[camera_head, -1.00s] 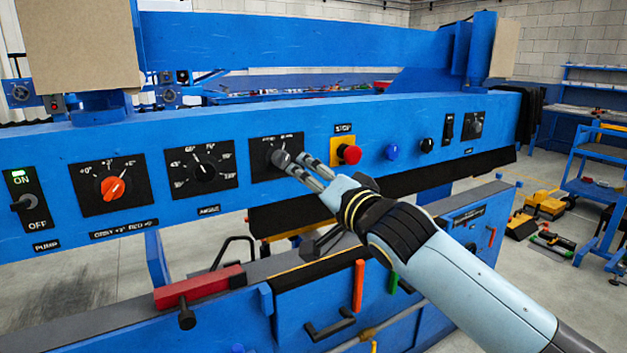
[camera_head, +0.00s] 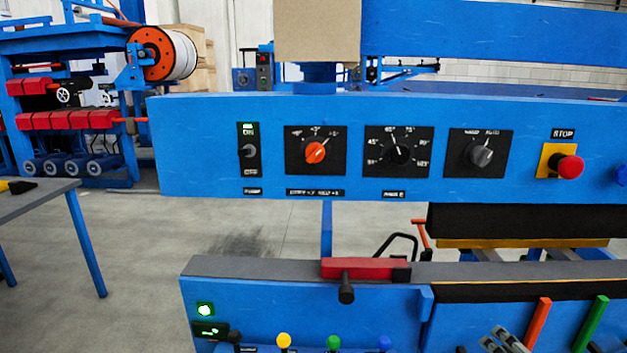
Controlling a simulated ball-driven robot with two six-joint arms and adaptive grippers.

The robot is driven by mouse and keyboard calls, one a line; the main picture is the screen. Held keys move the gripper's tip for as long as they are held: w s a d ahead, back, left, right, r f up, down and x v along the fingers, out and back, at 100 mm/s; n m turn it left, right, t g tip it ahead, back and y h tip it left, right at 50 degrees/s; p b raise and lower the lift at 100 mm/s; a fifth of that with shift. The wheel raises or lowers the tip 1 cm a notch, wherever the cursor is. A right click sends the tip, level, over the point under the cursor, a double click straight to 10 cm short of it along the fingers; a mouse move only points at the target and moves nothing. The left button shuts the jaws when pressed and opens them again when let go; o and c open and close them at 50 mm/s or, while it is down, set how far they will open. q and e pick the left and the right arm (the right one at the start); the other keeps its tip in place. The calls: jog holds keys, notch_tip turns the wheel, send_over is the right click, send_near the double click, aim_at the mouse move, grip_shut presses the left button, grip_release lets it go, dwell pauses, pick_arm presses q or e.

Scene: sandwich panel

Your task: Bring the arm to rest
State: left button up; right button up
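The blue control panel (camera_head: 380,185) spans the middle of the head view. The grey two-position knob (camera_head: 480,153) stands on its black plate with its white mark toward the upper right, nothing touching it. My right gripper (camera_head: 499,340) shows only by its fingertips at the bottom edge, low in front of the lower blue bench and well below the panel. The fingertips lie close side by side, and the rest of the hand is cut off; no held thing shows. My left gripper is not in view.
The panel also bears an ON/OFF switch (camera_head: 249,151), an orange knob (camera_head: 316,152), a black dial (camera_head: 401,151) and a red stop button (camera_head: 570,167). Orange (camera_head: 537,322) and green (camera_head: 592,322) levers rise beside my fingertips. A grey table (camera_head: 35,193) stands at left.

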jog(key=s+f+n+g+b, duration=0.2)
jog(key=s+f+g, duration=0.1)
jog(key=s+f, duration=0.95)
jog(key=s+f+n+g+b, duration=0.15)
jog(key=s+f+g, duration=0.25)
jog(key=s+f, duration=0.85)
jog(key=s+a+f+n+g, duration=0.1)
jog(key=s+f+n, duration=0.3)
jog(key=s, duration=0.6)
jog(key=s+a+f+n+g, duration=0.1)
jog(key=s+f+n+g, duration=0.2)
jog(key=s+f, duration=0.6)
jog(key=shift+s+a+n+g+y+b, duration=0.25)
jog(key=shift+s+n+g+y, duration=0.2)
jog(key=shift+s, duration=0.4)
